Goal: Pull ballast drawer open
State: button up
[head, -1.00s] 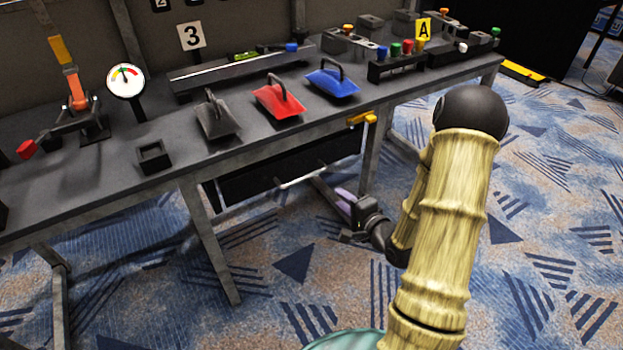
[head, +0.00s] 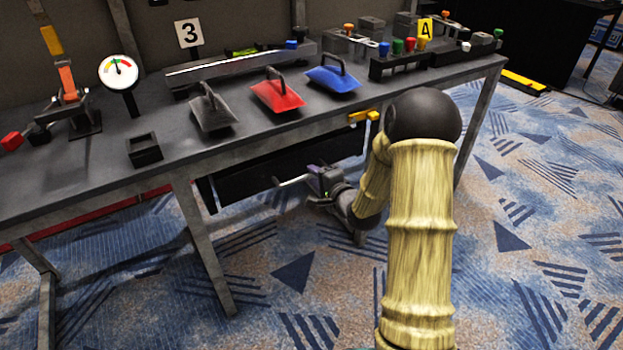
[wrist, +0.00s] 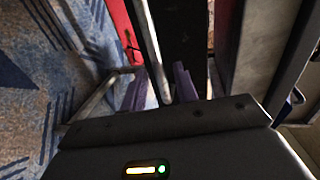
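The ballast drawer (head: 235,188) is a dark box under the bench top, with a pale metal bar handle (head: 290,182) across its front. In the wrist view, two purple fingers (wrist: 160,88) stand apart. A pale bar, which looks like the handle (wrist: 151,45), runs into the gap between them. The dark drawer front (wrist: 182,40) lies beyond. I see no clear contact between the fingers and the bar.
The bench top (head: 100,175) is above my gripper, with a bench leg (head: 205,245) to the left. A yellow handle (head: 363,116) sticks out under the bench edge. Grey, red (head: 277,96) and blue handled blocks stand on top. The carpet in front is clear.

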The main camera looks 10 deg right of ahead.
jog(key=shift+x, duration=1.15)
jog(key=shift+c, duration=0.2)
grip_shut()
